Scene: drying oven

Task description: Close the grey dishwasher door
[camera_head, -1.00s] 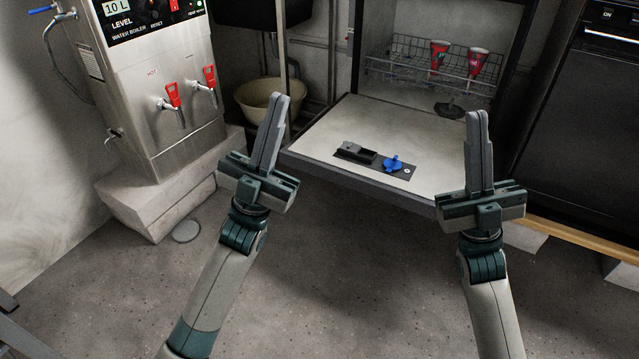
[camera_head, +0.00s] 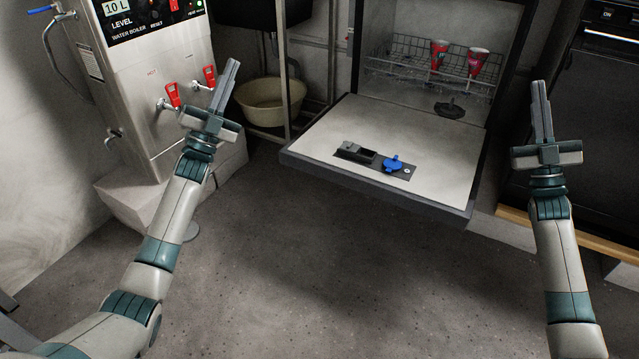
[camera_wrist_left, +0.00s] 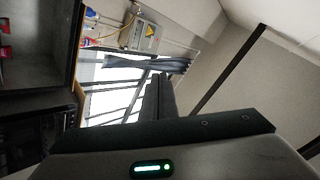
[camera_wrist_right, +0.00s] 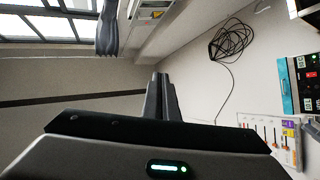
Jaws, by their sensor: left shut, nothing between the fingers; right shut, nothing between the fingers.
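The grey dishwasher door (camera_head: 428,157) is folded down flat and open in the head view, with its pale inner face up. A dark dispenser strip with a blue cap (camera_head: 393,163) is set into it. Behind the door, the dishwasher cavity shows a wire rack (camera_head: 415,62) with red cups. My left gripper (camera_head: 232,64) is shut and empty, left of the door and apart from it, in front of the water boiler. My right gripper (camera_head: 539,84) is shut and empty, right of the door and apart from it. Neither wrist view shows the door clearly.
A steel water boiler (camera_head: 150,110) with red taps stands on a plinth at the left. A beige basin (camera_head: 268,103) sits on a rack beside the door. A black appliance (camera_head: 595,120) stands at the right. The floor before the door is clear.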

